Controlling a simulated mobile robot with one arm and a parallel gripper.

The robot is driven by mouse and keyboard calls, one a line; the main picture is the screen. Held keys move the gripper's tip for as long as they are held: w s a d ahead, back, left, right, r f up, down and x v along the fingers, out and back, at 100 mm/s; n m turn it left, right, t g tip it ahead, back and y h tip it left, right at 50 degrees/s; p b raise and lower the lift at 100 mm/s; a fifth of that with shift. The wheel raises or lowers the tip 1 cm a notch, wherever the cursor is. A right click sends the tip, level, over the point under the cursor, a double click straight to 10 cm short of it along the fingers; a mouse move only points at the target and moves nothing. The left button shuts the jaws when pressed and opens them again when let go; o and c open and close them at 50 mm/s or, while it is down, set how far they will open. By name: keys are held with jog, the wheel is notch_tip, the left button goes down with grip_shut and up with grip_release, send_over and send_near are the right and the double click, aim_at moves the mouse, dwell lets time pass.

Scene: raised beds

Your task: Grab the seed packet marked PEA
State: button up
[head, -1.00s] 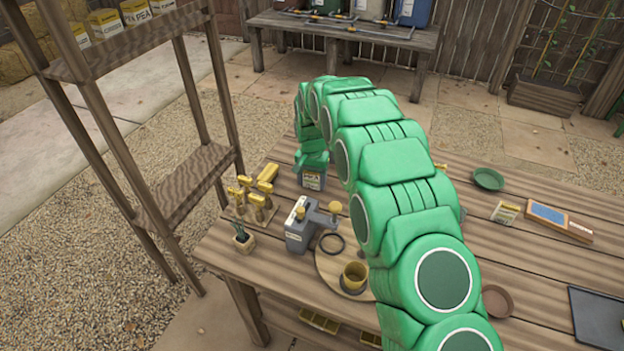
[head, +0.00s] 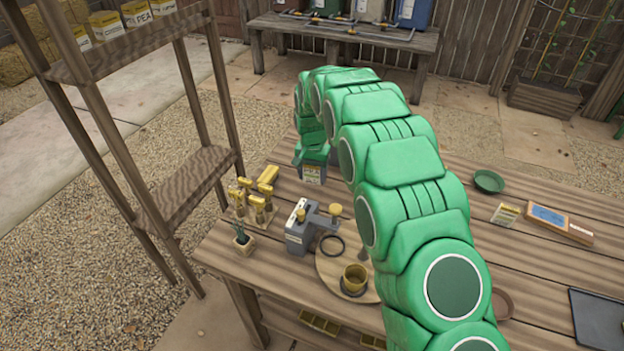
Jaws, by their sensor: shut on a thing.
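My gripper (head: 315,154) is at the far left part of the wooden table, at the end of my green arm. It is shut on a small grey labelled packet (head: 312,174) with a white and yellow front. Its print is too small to read, and the gripper hides its top. I cannot tell whether its bottom touches the table. A yellow and white pack with letters ending in PEA (head: 137,14) stands on the upper shelf at the left. Another small yellow and white packet (head: 505,215) lies on the table at the right.
A rack of yellow-handled tools (head: 254,200), a grey device (head: 302,232) and a round board with a yellow cup (head: 355,277) stand near the left front of the table. A green saucer (head: 489,181) and a blue-topped tray (head: 549,216) are at the right. The wooden shelf (head: 185,185) stands left.

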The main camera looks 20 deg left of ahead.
aim_at(316, 171)
jog(key=s+d+r, duration=0.1)
jog(key=r, duration=0.1)
jog(key=s+d+r, duration=0.1)
jog(key=s+r, duration=0.1)
jog(key=s+d+r, duration=0.1)
jog(key=r, duration=0.1)
jog(key=shift+s, duration=0.25)
jog(key=s+d+r, duration=0.3)
jog(key=s+d, duration=0.1)
jog(key=s, duration=0.3)
jog(key=shift+d+r, duration=0.2)
jog(key=shift+d, duration=0.1)
